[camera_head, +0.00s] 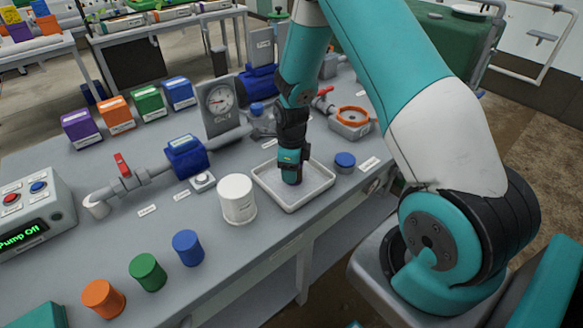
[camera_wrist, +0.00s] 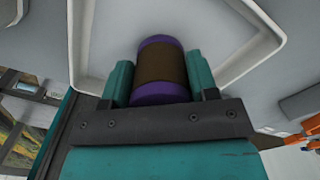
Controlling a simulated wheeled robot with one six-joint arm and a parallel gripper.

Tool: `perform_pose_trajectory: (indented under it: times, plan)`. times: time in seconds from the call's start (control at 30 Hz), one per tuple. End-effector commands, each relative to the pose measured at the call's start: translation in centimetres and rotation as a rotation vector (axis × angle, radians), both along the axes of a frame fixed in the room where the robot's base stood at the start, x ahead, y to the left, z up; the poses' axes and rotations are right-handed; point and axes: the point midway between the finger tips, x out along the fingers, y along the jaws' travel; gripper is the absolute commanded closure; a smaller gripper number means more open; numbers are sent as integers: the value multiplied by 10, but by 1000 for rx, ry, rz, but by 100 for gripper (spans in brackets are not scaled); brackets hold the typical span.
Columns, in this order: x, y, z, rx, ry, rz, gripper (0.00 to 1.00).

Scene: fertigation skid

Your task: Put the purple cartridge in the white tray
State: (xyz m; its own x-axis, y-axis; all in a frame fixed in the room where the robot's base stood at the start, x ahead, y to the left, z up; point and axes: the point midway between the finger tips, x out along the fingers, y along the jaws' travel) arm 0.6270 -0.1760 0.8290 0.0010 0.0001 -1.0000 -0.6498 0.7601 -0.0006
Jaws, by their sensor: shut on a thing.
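The purple cartridge (camera_wrist: 160,62) is a cylinder with a brown band around its middle, seen in the wrist view. My gripper (camera_wrist: 160,85) is shut on it, with one teal finger on each side. The white tray (camera_head: 317,182) is a shallow square tray on the grey bench in the head view. My gripper (camera_head: 290,178) points down over the tray's inside there. The cartridge is mostly hidden by the gripper in the head view. In the wrist view, the tray's walls (camera_wrist: 84,38) lie on both sides of the cartridge. I cannot tell whether it touches the tray floor.
A white tub (camera_head: 237,200) stands left of the tray, and a dark blue capped piece (camera_head: 345,161) stands right of it. Orange (camera_head: 103,299), green (camera_head: 147,272) and blue (camera_head: 187,247) cylinders stand along the front edge. A valve with an orange ring (camera_head: 351,116) is behind.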

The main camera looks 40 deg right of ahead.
Motion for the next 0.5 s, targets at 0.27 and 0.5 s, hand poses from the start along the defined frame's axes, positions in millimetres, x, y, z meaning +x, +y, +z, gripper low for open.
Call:
perform_pose_trajectory:
  times: [0.27,0.5]
  plan:
    - [0,0,-3,0,0,0,21]
    - [0,0,0,0,0,0,21]
